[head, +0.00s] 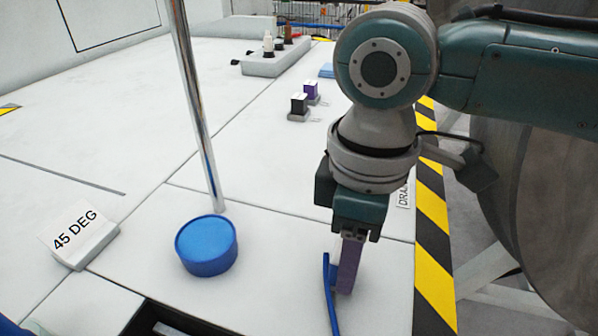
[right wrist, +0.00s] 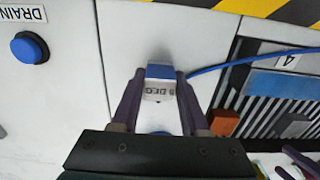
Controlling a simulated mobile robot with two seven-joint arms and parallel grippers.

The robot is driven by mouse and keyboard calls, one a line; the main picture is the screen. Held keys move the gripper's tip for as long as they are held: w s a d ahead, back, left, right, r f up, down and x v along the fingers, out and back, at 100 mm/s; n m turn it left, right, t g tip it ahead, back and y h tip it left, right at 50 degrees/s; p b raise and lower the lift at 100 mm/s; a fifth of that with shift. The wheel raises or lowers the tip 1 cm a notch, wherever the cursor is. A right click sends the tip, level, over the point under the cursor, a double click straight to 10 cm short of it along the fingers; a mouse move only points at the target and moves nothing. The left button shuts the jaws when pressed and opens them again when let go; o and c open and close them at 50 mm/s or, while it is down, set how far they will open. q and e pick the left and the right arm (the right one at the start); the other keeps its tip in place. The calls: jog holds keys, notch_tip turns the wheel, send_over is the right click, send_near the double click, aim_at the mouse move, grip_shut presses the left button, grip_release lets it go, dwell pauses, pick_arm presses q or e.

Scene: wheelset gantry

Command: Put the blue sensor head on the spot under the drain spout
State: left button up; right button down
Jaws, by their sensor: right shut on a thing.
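My right gripper (head: 346,280) points down with its purple fingers shut on the blue sensor head (head: 333,273), which is mostly hidden by a finger. A blue cable hangs from it. In the right wrist view, my gripper's fingers (right wrist: 158,95) sit on both sides of the sensor head (right wrist: 160,71), which has a blue top and a pale lettered face. The DRAIN label (head: 403,194) is partly hidden behind my right arm. It also shows in the right wrist view (right wrist: 22,12), with a round blue piece beside it. I cannot clearly identify the drain spout. My left gripper is not in view.
A shiny upright pole (head: 196,105) stands behind a blue round container (head: 209,246). A 45 DEG block (head: 84,236) lies left. Small purple-and-black pieces (head: 299,103) and a grey holder (head: 275,60) stand farther back. A yellow-black striped edge (head: 435,245) bounds the right side.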

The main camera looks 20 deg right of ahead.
jog(key=shift+f, duration=0.1)
jog(key=shift+c, duration=2)
grip_release()
notch_tip(320, 180, up, 8)
jog(key=shift+f+p, duration=0.1)
jog(key=shift+p, duration=1.1)
jog(key=s+a+f, duration=0.1)
jog(key=a, duration=0.1)
jog(key=s+a+y, duration=0.1)
jog(key=s+a, duration=0.1)
jog(key=s+a+f+y, duration=0.1)
jog(key=s+a, duration=0.1)
jog(key=shift+f+t, duration=0.35)
jog(key=shift+t, duration=0.05)
jog(key=s+d+f+m+t+h, duration=0.1)
jog(key=s+d+m+t, duration=0.1)
jog(key=s+d+m, duration=0.7)
jog(key=s+d, duration=0.1)
jog(key=d, duration=0.1)
jog(key=shift+s+d+f+t+h, duration=0.15)
jog(key=shift+d+t+h, duration=0.2)
jog(key=shift+t+h, duration=0.05)
